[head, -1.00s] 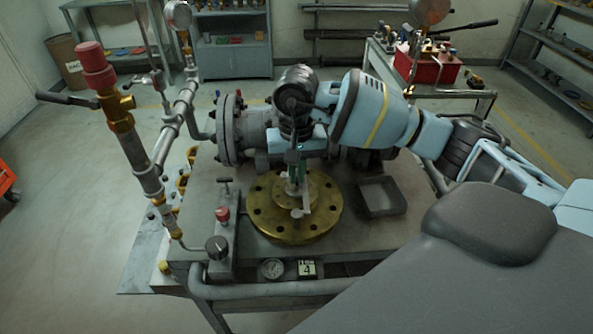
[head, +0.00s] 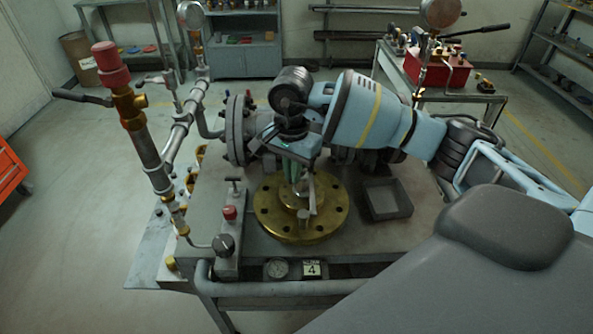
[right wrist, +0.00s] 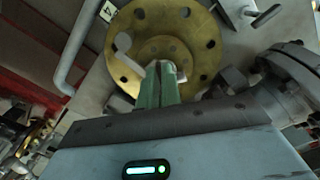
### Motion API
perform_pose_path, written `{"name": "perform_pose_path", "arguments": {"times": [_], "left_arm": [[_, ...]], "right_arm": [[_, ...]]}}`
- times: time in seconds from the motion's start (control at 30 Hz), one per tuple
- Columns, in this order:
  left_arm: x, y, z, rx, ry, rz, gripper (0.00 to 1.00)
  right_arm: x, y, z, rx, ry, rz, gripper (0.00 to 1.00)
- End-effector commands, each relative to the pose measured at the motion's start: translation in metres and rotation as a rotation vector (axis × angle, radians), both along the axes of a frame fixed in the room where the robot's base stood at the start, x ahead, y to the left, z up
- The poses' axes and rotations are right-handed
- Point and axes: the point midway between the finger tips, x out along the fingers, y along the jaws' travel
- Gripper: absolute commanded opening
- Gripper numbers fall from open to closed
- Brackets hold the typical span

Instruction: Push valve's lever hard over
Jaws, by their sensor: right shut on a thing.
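The valve has a round brass flange (head: 268,222) with bolt holes, lying flat on the bench. A pale metal lever (head: 312,195) stands at its middle. My right gripper (head: 298,182) reaches down from above, with its green fingers at the stem and lever over the flange. In the right wrist view, the green fingers (right wrist: 158,80) are close together on a pale metal part at the hub, and a pale arm (right wrist: 123,45) shows to their left. The fingers partly hide the grip. My left gripper is not in view.
A vertical pipe with a red cap (head: 110,64) stands at the bench's left. A flanged pipe (head: 238,130) runs behind the gripper. A square grey tray (head: 386,200) sits to the right. A small red-knobbed valve (head: 230,213) is at the front left.

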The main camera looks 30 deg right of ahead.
Motion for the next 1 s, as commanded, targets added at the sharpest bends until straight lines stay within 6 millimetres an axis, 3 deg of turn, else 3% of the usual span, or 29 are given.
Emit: {"name": "perform_pose_path", "arguments": {"times": [0.3,0.87,0.9,1.0], "left_arm": [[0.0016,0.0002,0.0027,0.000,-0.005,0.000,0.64],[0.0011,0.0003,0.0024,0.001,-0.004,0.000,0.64],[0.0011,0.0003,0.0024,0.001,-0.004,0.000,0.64],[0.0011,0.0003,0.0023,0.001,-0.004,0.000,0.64]], "right_arm": [[0.0053,0.0015,0.0011,-0.001,-0.002,-0.137,0.00],[0.0063,0.0016,0.0007,-0.001,-0.002,-0.167,0.00],[0.0063,0.0016,0.0007,-0.001,-0.002,-0.167,0.08],[0.0062,0.0017,0.0006,0.000,-0.001,-0.167,0.21]]}}
